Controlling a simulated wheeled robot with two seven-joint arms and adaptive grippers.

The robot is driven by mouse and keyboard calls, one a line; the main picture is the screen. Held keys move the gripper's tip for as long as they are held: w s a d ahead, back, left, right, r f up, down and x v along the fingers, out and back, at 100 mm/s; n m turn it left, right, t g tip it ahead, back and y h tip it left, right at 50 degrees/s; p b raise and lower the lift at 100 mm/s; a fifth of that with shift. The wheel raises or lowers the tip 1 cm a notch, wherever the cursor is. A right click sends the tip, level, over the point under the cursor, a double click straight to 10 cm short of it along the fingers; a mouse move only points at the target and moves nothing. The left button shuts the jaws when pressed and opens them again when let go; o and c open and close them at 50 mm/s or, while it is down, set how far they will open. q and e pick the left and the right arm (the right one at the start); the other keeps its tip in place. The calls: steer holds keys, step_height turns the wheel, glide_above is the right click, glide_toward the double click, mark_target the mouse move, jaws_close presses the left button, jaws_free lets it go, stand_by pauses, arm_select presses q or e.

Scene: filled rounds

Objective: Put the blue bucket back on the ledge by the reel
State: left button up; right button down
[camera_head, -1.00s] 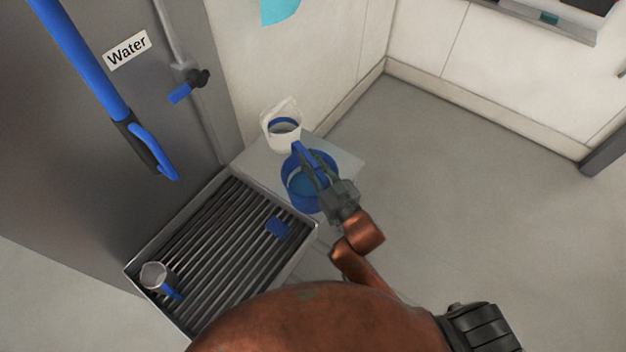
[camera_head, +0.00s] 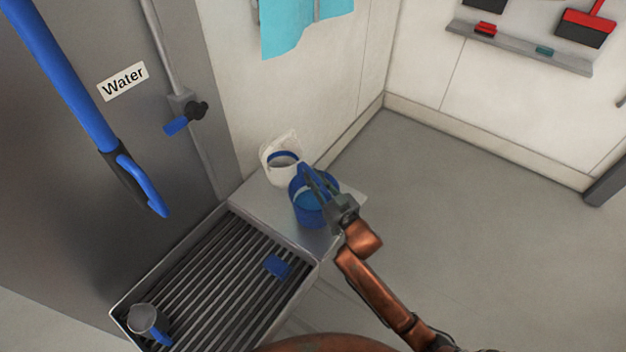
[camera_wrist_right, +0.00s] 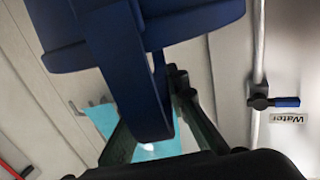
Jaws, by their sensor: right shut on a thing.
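The blue bucket (camera_head: 309,211) is upright over the grey ledge (camera_head: 262,207), with a lighter blue, water-like surface inside. Whether its base touches the ledge is hidden. My right gripper (camera_head: 330,195) is shut on the bucket's blue handle, at the bucket's right side. In the right wrist view the wide blue handle (camera_wrist_right: 130,75) passes between the fingers, with part of the bucket (camera_wrist_right: 200,22) above. A blue hose with a trigger end (camera_head: 140,183) hangs at the left; I cannot make out the reel. My left gripper is out of view.
The slatted grate (camera_head: 215,285) in front holds a metal jug (camera_head: 143,319) and a blue item (camera_head: 277,266). A tap (camera_head: 187,116) is on the grey panel. Floor at right is clear.

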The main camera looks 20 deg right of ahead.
steer(key=shift+w, duration=0.2)
steer(key=f+b, duration=0.1)
steer(key=f, duration=0.2)
steer(key=shift+w+d+f+b, duration=0.1)
steer(key=shift+w+f+b, duration=0.15)
steer(key=shift+b, duration=0.1)
steer(key=shift+f, duration=0.1)
steer(key=c, duration=2.3)
jaws_free()
steer(key=shift+f, duration=0.25)
steer(key=o, duration=0.4)
steer(key=shift+s, duration=0.1)
